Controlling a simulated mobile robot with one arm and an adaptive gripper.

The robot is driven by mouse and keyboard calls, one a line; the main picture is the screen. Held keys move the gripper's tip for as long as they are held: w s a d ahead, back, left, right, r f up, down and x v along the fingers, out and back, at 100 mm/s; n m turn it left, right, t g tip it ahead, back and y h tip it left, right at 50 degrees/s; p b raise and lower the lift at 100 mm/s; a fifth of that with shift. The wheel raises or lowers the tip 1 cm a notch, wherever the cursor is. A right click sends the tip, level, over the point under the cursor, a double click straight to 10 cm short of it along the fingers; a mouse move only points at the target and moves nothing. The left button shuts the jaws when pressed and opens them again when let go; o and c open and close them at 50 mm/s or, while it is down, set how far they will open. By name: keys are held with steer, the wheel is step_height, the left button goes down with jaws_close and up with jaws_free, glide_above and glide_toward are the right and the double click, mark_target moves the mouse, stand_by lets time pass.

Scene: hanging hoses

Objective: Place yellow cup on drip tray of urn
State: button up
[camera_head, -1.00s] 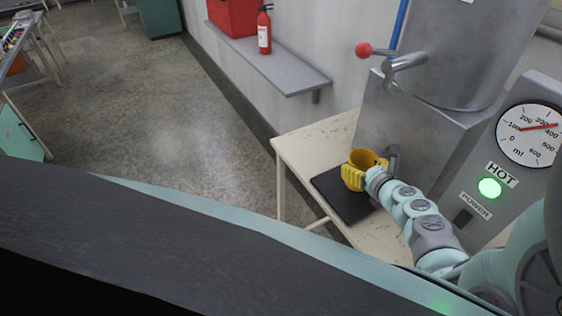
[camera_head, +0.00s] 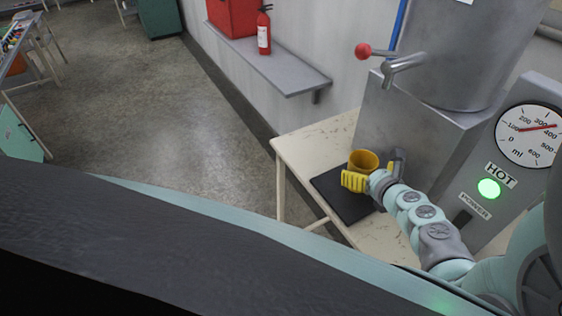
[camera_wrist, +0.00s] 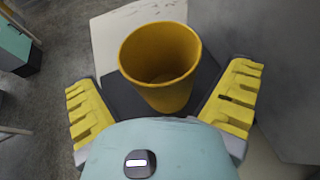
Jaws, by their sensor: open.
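The yellow cup (camera_head: 364,161) stands upright on the black drip tray (camera_head: 343,200) in front of the urn (camera_head: 410,120). My gripper (camera_head: 369,178) is open, with its yellow fingers on the near side of the cup. In the wrist view the cup (camera_wrist: 160,65) is upright and looks empty, between and beyond the spread fingers (camera_wrist: 163,105), with gaps on both sides. The dark tray (camera_wrist: 124,101) shows under the cup. The cup's base is partly hidden by my gripper in the head view.
The urn's tap lever has a red knob (camera_head: 362,50) above the cup. A cream table (camera_head: 298,150) carries the tray, with bare room at its left. A gauge panel (camera_head: 515,150) with a green HOT light stands at right. A grey wall shelf (camera_head: 285,73) holds a fire extinguisher (camera_head: 264,32).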

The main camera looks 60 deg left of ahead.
steer(key=b+v, duration=0.1)
steer(key=v, duration=0.9)
steer(key=shift+b, duration=0.4)
steer(key=shift+s+d, duration=0.1)
steer(key=shift+s, duration=0.05)
